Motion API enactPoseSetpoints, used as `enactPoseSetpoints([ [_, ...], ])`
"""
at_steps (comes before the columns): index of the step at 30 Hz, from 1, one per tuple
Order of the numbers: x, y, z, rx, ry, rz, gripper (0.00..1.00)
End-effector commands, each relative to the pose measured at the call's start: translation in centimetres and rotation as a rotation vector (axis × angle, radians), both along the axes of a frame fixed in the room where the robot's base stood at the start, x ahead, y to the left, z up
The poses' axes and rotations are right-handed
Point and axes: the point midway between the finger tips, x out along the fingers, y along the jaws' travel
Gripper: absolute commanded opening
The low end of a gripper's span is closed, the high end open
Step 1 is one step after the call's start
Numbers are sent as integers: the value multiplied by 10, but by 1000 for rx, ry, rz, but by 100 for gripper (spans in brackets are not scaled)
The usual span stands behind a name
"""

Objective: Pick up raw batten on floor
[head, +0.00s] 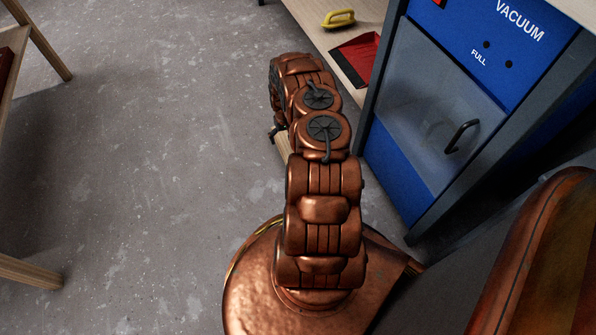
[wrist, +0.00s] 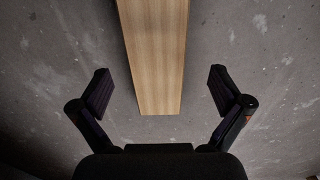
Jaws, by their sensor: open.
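The raw batten (wrist: 156,60) is a plain light-wood strip on the grey concrete floor. In the wrist view it runs from the top edge down to a cut end near the middle of the picture. My gripper (wrist: 160,90) is open, with one finger on each side of the batten and a clear gap on both sides. Nothing is between the fingertips except the batten's end beyond or below them; the exact height gap cannot be told. In the head view my arm hides most of the batten, and a pale piece (head: 283,147) of it shows beside the arm.
A blue vacuum cabinet (head: 430,120) with a grey frame stands close to the right of my arm. A pale board (head: 305,20) beyond holds a red dustpan (head: 357,58) and a yellow-handled item (head: 338,19). Wooden legs (head: 30,272) stand at left. The floor between is clear.

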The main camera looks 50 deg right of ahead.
Motion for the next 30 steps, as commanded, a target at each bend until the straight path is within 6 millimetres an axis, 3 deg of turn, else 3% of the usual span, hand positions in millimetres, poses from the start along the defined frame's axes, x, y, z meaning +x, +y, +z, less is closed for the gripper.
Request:
enactPoseSetpoints([
  [8,-2,-1,-21,-2,-1,0,100],
  [17,-6,-2,-58,-1,-3,1,100],
  [25,-6,-3,-60,-3,-2,1,100],
  [30,-6,-3,-60,-2,-1,1,83],
])
